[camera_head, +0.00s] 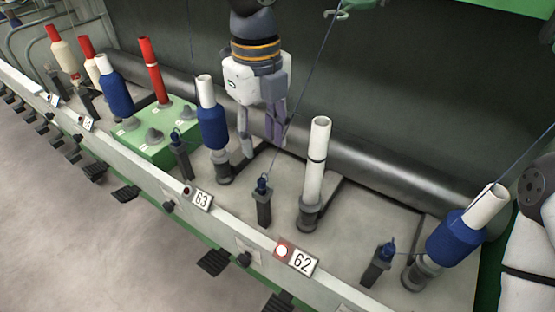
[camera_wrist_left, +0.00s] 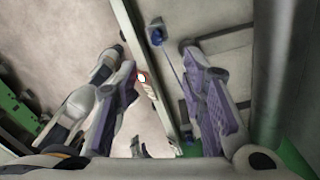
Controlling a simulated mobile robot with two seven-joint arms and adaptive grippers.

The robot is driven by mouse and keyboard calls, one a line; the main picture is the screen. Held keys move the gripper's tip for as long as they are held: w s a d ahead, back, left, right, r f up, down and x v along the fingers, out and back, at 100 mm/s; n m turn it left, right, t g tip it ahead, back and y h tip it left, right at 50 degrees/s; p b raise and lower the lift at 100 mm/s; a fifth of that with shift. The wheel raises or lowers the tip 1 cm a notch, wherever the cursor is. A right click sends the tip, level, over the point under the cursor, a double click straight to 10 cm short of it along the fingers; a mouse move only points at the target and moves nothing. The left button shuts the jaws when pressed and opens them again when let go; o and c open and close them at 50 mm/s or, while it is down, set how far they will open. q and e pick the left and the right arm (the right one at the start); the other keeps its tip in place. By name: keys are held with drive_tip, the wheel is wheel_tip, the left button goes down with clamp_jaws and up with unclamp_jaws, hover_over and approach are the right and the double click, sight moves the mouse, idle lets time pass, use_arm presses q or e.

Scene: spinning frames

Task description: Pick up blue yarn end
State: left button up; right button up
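The blue yarn end (camera_head: 262,186) sits on top of a short dark post (camera_head: 264,208) near the label 62. A thin blue yarn (camera_head: 305,100) runs from it up and to the right. My left gripper (camera_head: 262,150) points down from above, open and empty, a little above and behind the yarn end in the head view. In the left wrist view the yarn end (camera_wrist_left: 157,36) shows between the two spread finger tips, beyond them. Contact between the fingers and the yarn cannot be told. My right gripper is out of view; only a white arm part shows at the right edge.
A bare white tube (camera_head: 316,160) stands right of the post. Tubes with blue yarn stand at left (camera_head: 212,120) and right (camera_head: 458,235). A dark roller (camera_head: 370,165) runs behind. A green box (camera_head: 160,140) is left.

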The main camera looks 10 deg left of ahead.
sight(262, 180)
use_arm(q)
drive_tip(key=f, duration=1.1)
drive_tip(key=shift+s+a+f+b, duration=0.1)
drive_tip(key=shift+a+f+b, duration=0.15)
drive_tip(key=shift+f+b, duration=0.05)
drive_tip(key=c, duration=0.9)
